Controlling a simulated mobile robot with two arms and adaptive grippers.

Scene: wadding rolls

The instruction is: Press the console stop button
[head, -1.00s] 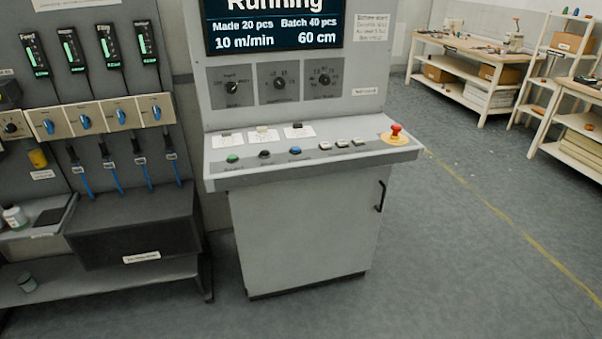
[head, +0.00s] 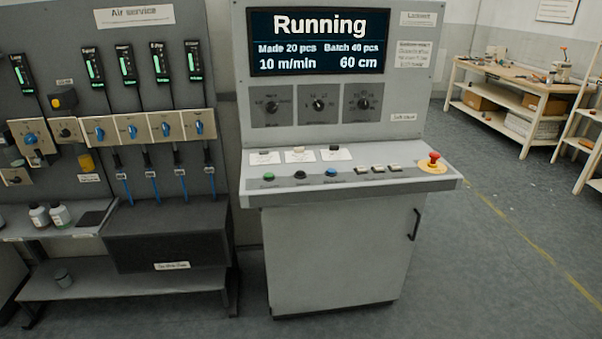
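The grey console (head: 340,255) stands upright in the middle of the head view. Its screen (head: 319,42) reads "Running", "Made 20 pcs", "Batch 40 pcs", "10 m/min" and "60 cm". On its sloped desk are a green button (head: 268,177), a black button (head: 300,175) and a blue button (head: 331,172) in a row. Their small labels are too blurred to read. A red mushroom button (head: 433,160) on a yellow base sits at the desk's right end. Neither of my grippers shows in this view.
Three rotary knobs (head: 319,104) and several small pale switches (head: 378,169) are on the console. The air service panel (head: 150,70) with a dark box (head: 165,235) stands close on the left. Workbenches (head: 515,85) stand at the back right.

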